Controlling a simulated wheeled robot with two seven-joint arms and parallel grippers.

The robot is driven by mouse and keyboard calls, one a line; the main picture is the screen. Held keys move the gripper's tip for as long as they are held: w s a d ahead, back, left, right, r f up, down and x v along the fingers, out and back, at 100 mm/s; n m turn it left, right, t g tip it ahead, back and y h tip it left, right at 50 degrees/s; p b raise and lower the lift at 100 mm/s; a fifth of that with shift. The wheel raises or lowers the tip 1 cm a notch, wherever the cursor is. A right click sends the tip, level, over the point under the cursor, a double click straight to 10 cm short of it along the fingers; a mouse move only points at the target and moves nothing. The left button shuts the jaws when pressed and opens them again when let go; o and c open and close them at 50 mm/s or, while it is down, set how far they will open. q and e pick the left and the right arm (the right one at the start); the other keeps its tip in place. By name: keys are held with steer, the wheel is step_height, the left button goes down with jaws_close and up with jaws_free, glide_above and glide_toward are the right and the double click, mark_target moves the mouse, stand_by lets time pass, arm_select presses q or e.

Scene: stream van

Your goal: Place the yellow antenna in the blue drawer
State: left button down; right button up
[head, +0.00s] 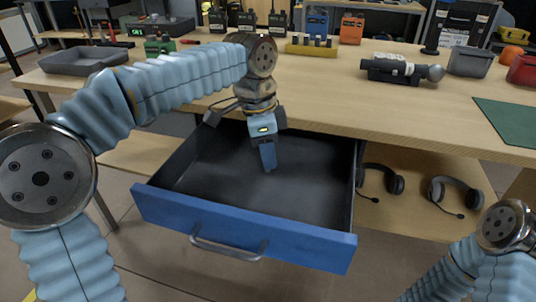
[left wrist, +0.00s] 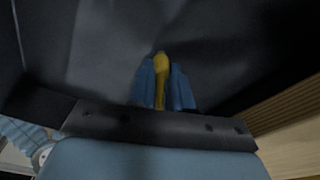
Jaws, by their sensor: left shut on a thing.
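The blue drawer (head: 245,230) is pulled out under the workbench, with a blue front, a metal handle and a dark, empty-looking inside. My left gripper (head: 268,165) points down into the drawer, its fingertips over the drawer's inside. It is shut on the yellow antenna (left wrist: 161,78), which shows between the blue fingers in the left wrist view. In the head view the fingers hide most of the antenna. I cannot tell whether its tip touches the drawer floor. At the lower right only part of my right arm shows; its gripper is out of view.
The workbench top (head: 320,85) lies above and behind the drawer. It bears a grey tray (head: 84,60), a yellow stand (head: 311,48), several radios, a dark cylindrical device (head: 402,68) and a green mat (head: 510,122). Headsets (head: 455,193) lie on the shelf right of the drawer.

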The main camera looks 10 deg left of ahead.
arm_select(q)
steer(key=c, duration=1.1)
jaws_free()
steer(key=shift+o, duration=0.2)
step_height(320, 180, up, 12)
steer(key=a+p, duration=0.1)
steer(key=p, duration=0.2)
steer(key=shift+s+a, duration=0.3)
steer(key=shift+a, duration=0.05)
steer(key=shift+f, duration=0.1)
